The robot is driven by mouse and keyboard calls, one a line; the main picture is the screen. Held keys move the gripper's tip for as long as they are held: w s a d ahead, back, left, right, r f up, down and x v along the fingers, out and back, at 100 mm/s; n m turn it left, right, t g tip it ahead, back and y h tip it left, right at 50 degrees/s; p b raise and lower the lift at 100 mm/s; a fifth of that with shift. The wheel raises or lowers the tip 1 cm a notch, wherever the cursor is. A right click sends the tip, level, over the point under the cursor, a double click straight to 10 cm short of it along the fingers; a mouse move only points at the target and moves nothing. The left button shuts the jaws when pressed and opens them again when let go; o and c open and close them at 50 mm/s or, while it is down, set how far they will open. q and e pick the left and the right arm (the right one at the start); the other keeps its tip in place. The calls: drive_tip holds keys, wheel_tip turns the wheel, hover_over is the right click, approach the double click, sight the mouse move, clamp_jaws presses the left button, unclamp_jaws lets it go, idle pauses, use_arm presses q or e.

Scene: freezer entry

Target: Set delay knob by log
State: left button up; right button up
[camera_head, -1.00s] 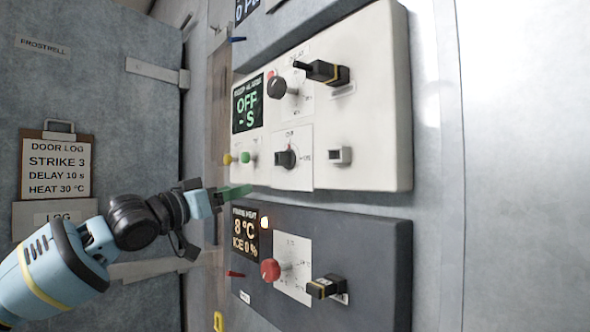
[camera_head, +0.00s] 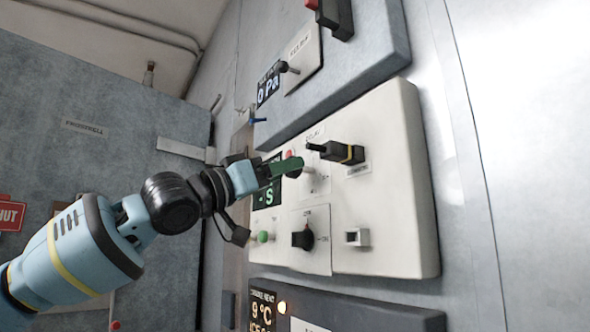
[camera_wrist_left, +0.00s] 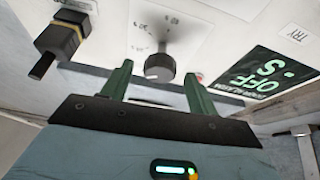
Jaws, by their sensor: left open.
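The delay knob (camera_wrist_left: 160,66) is a dark round knob on the white panel (camera_head: 395,200). In the wrist view it stands between the two green fingertips of my left gripper (camera_wrist_left: 157,74), with a gap on each side. In the head view the left gripper (camera_head: 287,166) is at the panel's upper left and mostly covers the knob. The gripper is open and empty. The display (camera_wrist_left: 268,76) reads OFF and - S; in the head view the gripper partly covers it. The door log's text is not visible now. My right gripper is not in view.
A black plug-like part with a yellow band (camera_head: 340,152) juts out right of the knob. A lower black selector knob (camera_head: 302,239) and a green button (camera_head: 263,237) sit below. A grey panel (camera_head: 350,70) is above, and a dark panel (camera_head: 350,312) below.

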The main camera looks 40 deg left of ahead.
use_arm(q)
drive_tip(key=shift+x, duration=1.7)
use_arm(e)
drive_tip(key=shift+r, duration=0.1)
